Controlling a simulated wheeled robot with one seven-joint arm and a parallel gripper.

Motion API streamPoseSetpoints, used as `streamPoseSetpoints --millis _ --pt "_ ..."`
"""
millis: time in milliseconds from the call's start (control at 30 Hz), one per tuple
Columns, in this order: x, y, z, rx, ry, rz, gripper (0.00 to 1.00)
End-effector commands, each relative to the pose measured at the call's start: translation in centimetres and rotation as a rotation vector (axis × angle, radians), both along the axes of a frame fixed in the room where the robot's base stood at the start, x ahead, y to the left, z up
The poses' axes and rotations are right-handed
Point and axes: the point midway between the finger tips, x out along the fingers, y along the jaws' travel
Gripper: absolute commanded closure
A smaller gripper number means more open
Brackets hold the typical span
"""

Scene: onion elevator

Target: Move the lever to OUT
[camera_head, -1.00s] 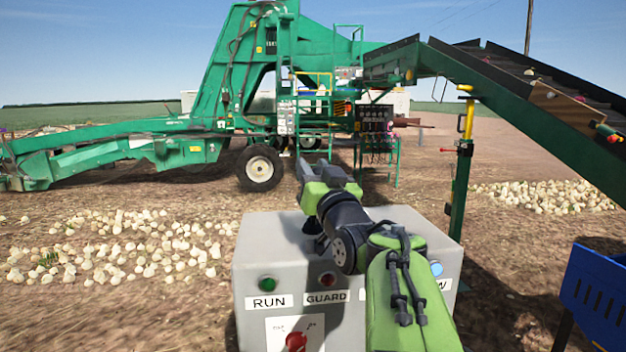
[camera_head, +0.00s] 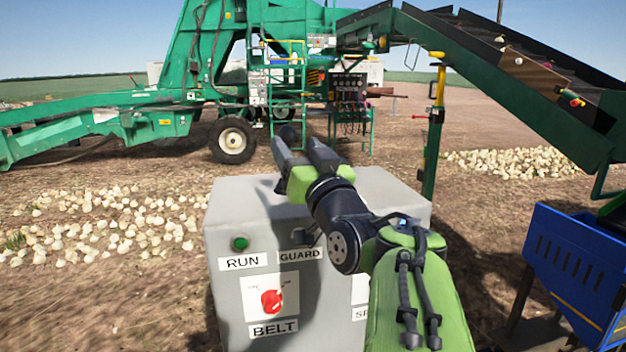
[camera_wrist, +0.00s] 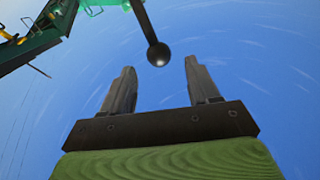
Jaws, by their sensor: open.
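A black ball knob on a dark rod, which looks like the lever, shows in the wrist view (camera_wrist: 158,54). It is in line with the gap between my fingers, just beyond their tips, and touches neither finger. My gripper (camera_wrist: 160,80) is open and empty. In the head view my gripper (camera_head: 297,146) is above the far side of the grey control box (camera_head: 225,205). A dark round shape at its fingertips may be the same knob. The lever's base and any OUT marking cannot be seen; my arm hides part of the box.
The box front has a green RUN button (camera_head: 240,243), a GUARD label (camera_head: 300,254) and a red BELT knob (camera_head: 271,301). A blue bin (camera_head: 578,265) stands right, below the green conveyor (camera_head: 520,90). The green machine (camera_head: 205,75) stands beyond, with onions on the ground.

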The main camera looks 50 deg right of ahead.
Motion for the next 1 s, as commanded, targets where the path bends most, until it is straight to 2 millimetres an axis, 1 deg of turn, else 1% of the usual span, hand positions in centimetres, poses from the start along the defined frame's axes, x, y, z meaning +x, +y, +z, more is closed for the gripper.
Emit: streamPoseSetpoints --millis 33,100,200,333,467,900,967,1000 --pt "-1.3 0.5 -0.7 0.0 -0.002 -0.002 0.4" --pt "-3.0 1.2 -1.4 0.001 -0.002 -0.003 0.4" --pt "-5.0 2.1 -2.1 0.001 -0.002 -0.001 0.4" --pt "-6.6 2.7 -2.6 0.0 0.001 0.001 0.4" --pt "-7.0 3.0 -2.7 0.0 0.001 0.001 0.4" --pt "-7.0 2.9 -2.7 0.0 0.002 0.001 0.4" --pt "-6.7 3.3 -3.0 0.004 0.015 0.011 0.4" --pt "-6.1 4.0 -3.6 0.013 0.043 0.032 0.4"
